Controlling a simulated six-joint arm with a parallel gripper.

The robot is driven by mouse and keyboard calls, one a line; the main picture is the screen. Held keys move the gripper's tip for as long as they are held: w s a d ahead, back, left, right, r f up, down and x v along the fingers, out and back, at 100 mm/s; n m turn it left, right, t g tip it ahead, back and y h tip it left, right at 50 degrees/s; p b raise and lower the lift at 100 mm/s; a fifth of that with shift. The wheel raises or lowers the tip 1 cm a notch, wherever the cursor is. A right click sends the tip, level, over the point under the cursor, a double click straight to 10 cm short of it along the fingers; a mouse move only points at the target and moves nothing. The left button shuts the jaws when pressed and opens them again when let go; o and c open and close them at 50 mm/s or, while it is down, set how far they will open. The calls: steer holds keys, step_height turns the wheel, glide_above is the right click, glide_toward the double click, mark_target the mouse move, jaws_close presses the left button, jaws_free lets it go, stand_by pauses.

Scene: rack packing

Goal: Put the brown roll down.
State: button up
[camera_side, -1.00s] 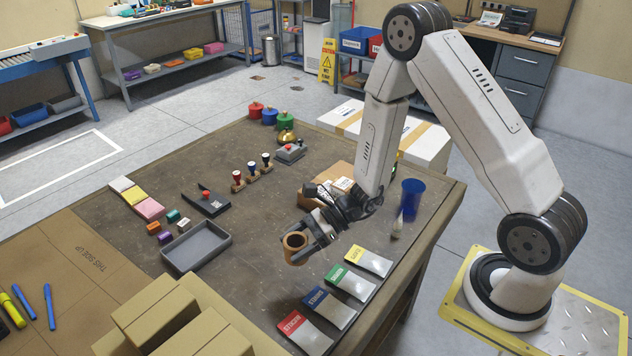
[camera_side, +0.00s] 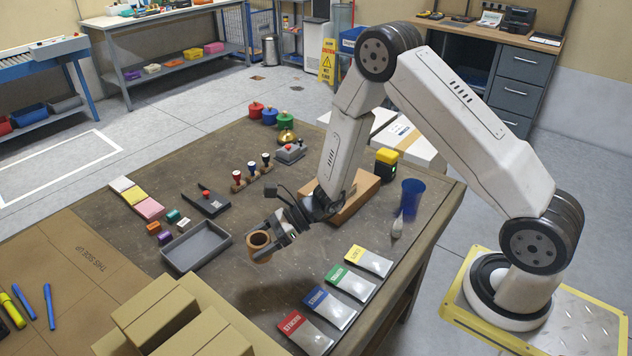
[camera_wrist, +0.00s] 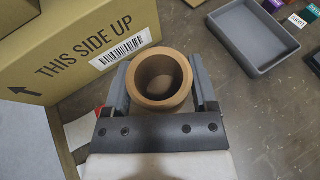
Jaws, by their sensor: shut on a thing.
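The brown roll (camera_side: 259,244) is a short hollow cylinder with its open end facing up. My gripper (camera_side: 276,232) is shut on it in the side view, to the right of the grey tray. A dark shadow lies on the table below it, so the roll seems to be held above the surface. In the wrist view the roll (camera_wrist: 160,92) sits between the two grey fingers, which touch its sides.
A grey tray (camera_side: 222,236) lies just left of the roll. Labelled packets, with a red-labelled one (camera_side: 305,332) nearest, lie in front to the right. Cardboard boxes (camera_side: 178,318) stand at the front. A blue cup (camera_side: 411,198) is at the right.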

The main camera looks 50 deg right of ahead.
steer(key=w+f, duration=0.2)
steer(key=w, duration=0.2)
glide_above(234, 270)
steer(key=shift+s+f, duration=0.15)
steer(key=shift+f, duration=1.2)
steer(key=shift+s+f, duration=0.15)
steer(key=shift+f, duration=1.2)
steer(key=shift+w+f, duration=0.3)
steer(key=shift+f, duration=1.55)
steer(key=shift+f, duration=0.1)
steer(key=o, duration=1.1)
steer(key=shift+o, duration=0.2)
